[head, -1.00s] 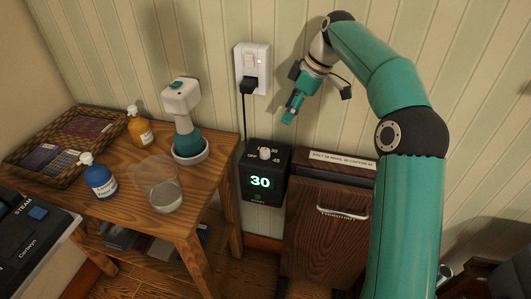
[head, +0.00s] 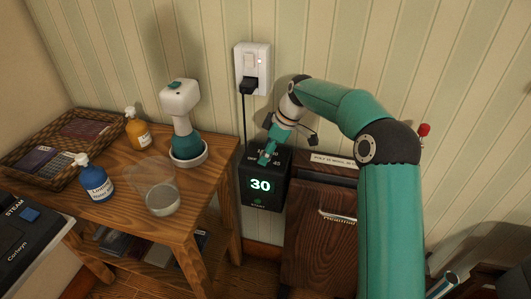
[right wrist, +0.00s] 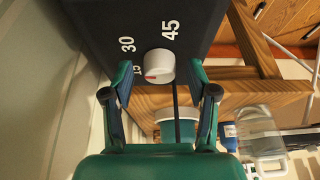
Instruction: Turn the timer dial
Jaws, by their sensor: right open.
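The timer is a black box (head: 262,188) on the wall, with a lit "30" on its front face. Its white dial (right wrist: 160,66) with a red mark shows in the right wrist view on the top face, near the printed 30 and 45. My right gripper (head: 266,156) is at the top of the timer and covers the dial in the head view. In the right wrist view its two fingers (right wrist: 163,88) are spread apart, and the dial lies between and just beyond their tips. Contact cannot be told. My left gripper is not in view.
A wall outlet (head: 252,70) with a black plug and cord is above the timer. A dark wooden cabinet (head: 318,225) stands to its right. A wooden table (head: 205,200) on the left holds a steamer (head: 184,120), bottles, a clear cup (head: 160,190) and a basket.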

